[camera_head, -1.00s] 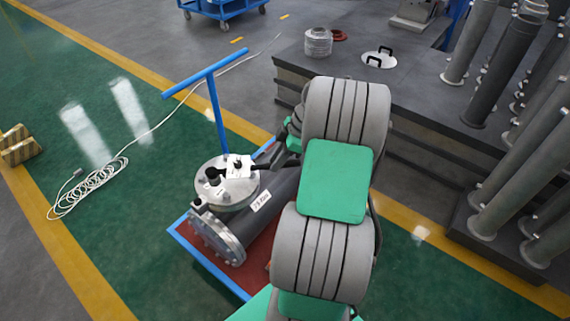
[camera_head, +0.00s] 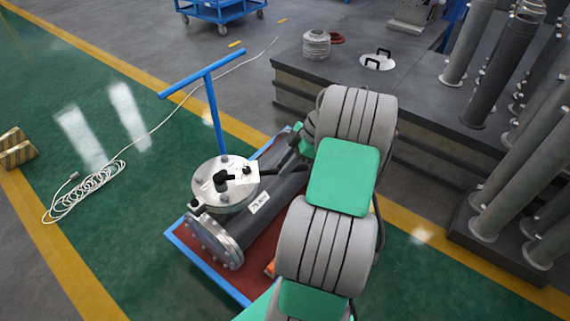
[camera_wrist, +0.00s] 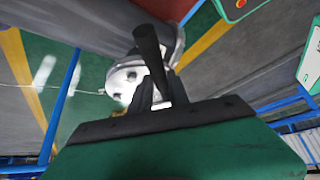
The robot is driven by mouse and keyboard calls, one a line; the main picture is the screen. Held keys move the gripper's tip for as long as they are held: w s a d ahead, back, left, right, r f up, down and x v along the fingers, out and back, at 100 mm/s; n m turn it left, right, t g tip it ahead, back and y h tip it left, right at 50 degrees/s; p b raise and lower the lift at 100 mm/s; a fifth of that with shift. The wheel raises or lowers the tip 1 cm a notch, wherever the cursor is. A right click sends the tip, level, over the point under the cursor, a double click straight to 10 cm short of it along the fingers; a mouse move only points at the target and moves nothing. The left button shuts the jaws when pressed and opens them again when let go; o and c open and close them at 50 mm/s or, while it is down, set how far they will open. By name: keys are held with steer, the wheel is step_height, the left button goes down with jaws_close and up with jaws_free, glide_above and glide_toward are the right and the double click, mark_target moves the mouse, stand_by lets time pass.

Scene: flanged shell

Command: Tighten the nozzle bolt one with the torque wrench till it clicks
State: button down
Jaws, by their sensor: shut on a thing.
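The flanged shell (camera_head: 277,199) is a dark grey cylinder lying on a blue-edged cart. Its round metal nozzle cover (camera_head: 222,202) faces up, with bolts around its rim. I cannot tell whether the wrench is seated on bolt one. In the wrist view my gripper (camera_wrist: 158,95) is shut on the dark wrench handle (camera_wrist: 148,55). Part of the metal flange (camera_wrist: 128,76) shows behind the handle; the wrench head is hidden there.
The blue cart handle (camera_head: 214,105) rises behind the nozzle. A bolted end flange (camera_head: 216,243) faces front left. A grey platform (camera_head: 430,95) with upright pipes stands to the right. A coiled white cable (camera_head: 82,190) lies on the open green floor to the left.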

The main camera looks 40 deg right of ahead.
steer(key=shift+f+b, duration=0.75)
steer(key=shift+f, duration=0.35)
steer(key=shift+f+b, duration=1.3)
steer(key=shift+f, duration=0.1)
stand_by(0.3)
steer(key=shift+s, duration=0.1)
steer(key=s+a+m+t+h+b, duration=0.2)
steer(key=s+a+m+h, duration=0.1)
steer(key=s+a+m, duration=0.5)
steer(key=shift+a+t, duration=0.3)
steer(key=shift+a, duration=1.05)
stand_by(1.1)
steer(key=shift+d+f, duration=0.1)
steer(key=shift+w+d+n+b, duration=0.3)
steer(key=shift+d+n+b, duration=0.3)
steer(key=shift+d, duration=0.25)
